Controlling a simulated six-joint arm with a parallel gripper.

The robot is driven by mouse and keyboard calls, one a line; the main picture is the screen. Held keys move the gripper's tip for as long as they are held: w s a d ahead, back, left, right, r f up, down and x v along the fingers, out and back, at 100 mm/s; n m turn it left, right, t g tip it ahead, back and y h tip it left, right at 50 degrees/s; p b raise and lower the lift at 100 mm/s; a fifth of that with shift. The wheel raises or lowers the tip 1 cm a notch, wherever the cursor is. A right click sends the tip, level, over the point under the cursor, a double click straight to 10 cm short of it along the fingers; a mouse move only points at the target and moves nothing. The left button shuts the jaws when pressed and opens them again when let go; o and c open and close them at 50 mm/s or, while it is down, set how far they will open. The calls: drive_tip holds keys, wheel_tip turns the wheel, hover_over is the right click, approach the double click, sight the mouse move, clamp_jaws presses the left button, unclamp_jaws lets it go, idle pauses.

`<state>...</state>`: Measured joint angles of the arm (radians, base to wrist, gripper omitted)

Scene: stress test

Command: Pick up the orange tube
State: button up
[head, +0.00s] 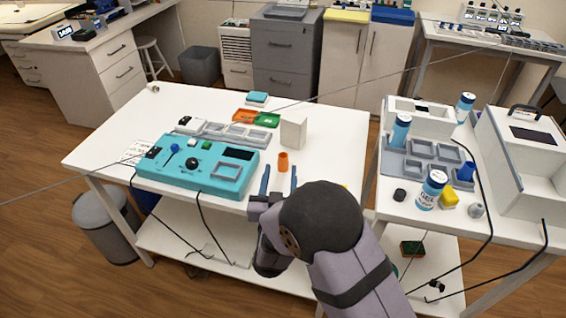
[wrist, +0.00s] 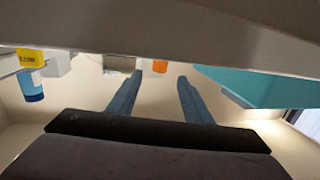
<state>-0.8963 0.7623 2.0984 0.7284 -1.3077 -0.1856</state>
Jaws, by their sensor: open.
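The orange tube (head: 283,162) stands upright on the white table, to the right of the teal control box. My gripper (head: 280,180) is open and empty, low at the table's front edge, with its two blue fingers pointing toward the tube. The tube lies beyond the fingertips and is apart from them. In the wrist view the orange tube (wrist: 160,66) shows ahead between the two fingers of my gripper (wrist: 158,85). Its upper part is cut off there by a pale band across the picture.
The teal box (head: 215,178) with knobs and cables stands left of the tube; it also shows in the wrist view (wrist: 255,84). A white block (head: 293,133) stands behind the tube. Grey trays (head: 232,134) lie behind the box. The table is clear right of the white block.

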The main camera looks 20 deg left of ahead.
sight(282, 160)
drive_tip(key=shift+p+x, duration=0.55)
drive_tip(key=shift+x, duration=2)
drive_tip(key=shift+c, duration=0.3)
drive_tip(key=c, duration=1)
drive_tip(key=shift+c, duration=0.2)
drive_tip(key=shift+r, duration=0.1)
